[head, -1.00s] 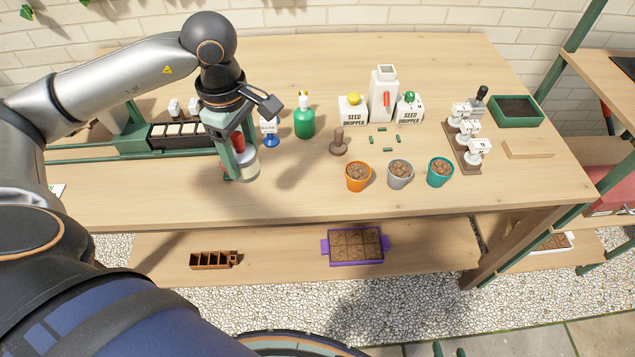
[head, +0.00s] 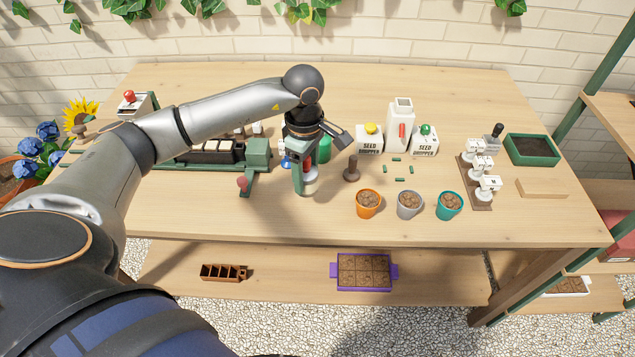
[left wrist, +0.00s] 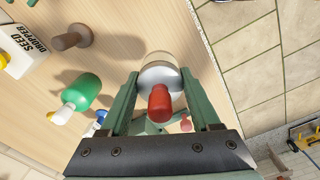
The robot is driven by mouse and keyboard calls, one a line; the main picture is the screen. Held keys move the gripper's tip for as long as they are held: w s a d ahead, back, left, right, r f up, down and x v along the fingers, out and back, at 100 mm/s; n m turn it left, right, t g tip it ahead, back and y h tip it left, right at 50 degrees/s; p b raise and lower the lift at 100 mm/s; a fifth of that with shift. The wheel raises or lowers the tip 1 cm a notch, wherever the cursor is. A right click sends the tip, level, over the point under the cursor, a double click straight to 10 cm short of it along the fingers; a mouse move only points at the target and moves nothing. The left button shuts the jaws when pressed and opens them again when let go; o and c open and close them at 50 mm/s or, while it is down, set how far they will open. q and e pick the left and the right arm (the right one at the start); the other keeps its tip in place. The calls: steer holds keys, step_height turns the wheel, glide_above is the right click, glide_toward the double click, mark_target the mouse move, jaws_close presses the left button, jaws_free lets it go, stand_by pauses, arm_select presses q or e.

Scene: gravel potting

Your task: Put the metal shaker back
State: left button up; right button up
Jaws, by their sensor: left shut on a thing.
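The metal shaker (head: 311,186) is a short, shiny, pale cylinder. In the left wrist view the shaker (left wrist: 160,75) shows its silver body and a red knob (left wrist: 160,103) pointing toward the camera. My left gripper (head: 305,180) is shut on it, with one green finger on each side. In the head view the gripper hides much of the shaker. It is over the middle of the table, left of the brown wooden tamper (head: 351,170) and the orange pot (head: 368,204). I cannot tell exactly how high it is held. My right gripper is not in view.
Behind my gripper stand a green bottle (head: 324,149) and two seed droppers (head: 369,139). Several filled pots stand to the right. A green machine (head: 257,154) with a red-knobbed lever stands to the left. The table's front strip (head: 300,225) is clear.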

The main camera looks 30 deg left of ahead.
arm_select(q)
steer(key=w+f, duration=0.1)
steer(key=f, duration=0.1)
steer(key=w+f, duration=0.1)
steer(key=w, duration=0.1)
steer(key=shift+d+f, duration=0.4)
step_height(320, 180, down, 3)
steer(key=shift+p, duration=0.5)
steer(key=shift+w, duration=0.1)
steer(key=shift+f, duration=0.2)
steer(key=o, duration=1.1)
steer(key=shift+r, duration=0.1)
